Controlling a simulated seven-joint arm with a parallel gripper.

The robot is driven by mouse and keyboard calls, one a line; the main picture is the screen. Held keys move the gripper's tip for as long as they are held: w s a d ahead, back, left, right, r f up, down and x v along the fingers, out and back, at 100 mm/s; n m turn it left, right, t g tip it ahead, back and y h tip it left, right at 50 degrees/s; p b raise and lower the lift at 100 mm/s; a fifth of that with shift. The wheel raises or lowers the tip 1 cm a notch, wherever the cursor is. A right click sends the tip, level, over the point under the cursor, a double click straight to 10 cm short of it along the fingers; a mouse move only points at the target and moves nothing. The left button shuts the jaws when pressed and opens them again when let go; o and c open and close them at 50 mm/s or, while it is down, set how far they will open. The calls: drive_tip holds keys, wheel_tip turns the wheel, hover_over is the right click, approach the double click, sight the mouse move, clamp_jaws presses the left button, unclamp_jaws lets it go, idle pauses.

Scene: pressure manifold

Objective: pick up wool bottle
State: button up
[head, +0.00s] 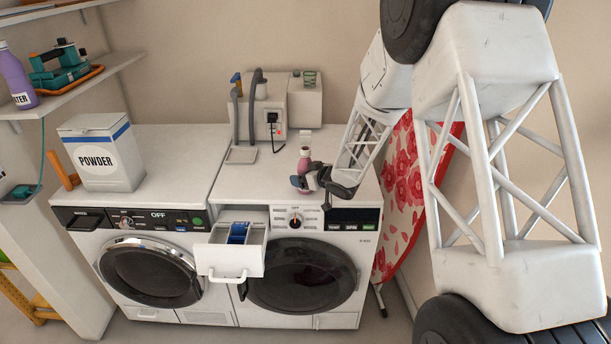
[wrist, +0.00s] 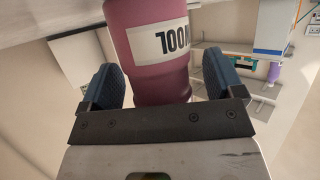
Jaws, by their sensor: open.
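The wool bottle (head: 304,163) is a small pink bottle with a white label and a light cap. It stands on top of the right washing machine, near its front. In the wrist view the bottle (wrist: 152,75) appears upside down, with part of its label showing. My gripper (head: 312,180) is at the bottle's lower part, and the wrist view shows my gripper (wrist: 160,82) open with one finger on each side of the bottle. A gap shows on the right side; contact on the left is hard to tell. The head view partly hides the bottle's base.
The right washing machine (head: 340,198) has its detergent drawer (head: 233,260) pulled out, with a blue insert. A white powder box (head: 100,165) stands on the left machine. A grey-white device (head: 300,103) with hoses stands behind the bottle. A floral ironing board (head: 405,190) leans at right.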

sight(306, 166)
idle(0.3)
drive_tip(key=c, duration=1.2)
drive_tip(key=shift+o, duration=0.2)
drive_tip(key=shift+r, duration=0.4)
drive_tip(key=shift+r, duration=1.3)
drive_tip(key=shift+s+r, duration=0.1)
drive_tip(key=shift+r, duration=0.05)
drive_tip(key=s+d, duration=0.1)
drive_tip(key=s, duration=0.6)
drive_tip(key=s+d+r, duration=0.1)
drive_tip(key=s+d, duration=0.1)
drive_tip(key=s, duration=0.6)
drive_tip(key=shift+d+r, duration=0.15)
drive_tip(key=shift+d, duration=0.15)
drive_tip(key=shift+s, duration=0.2)
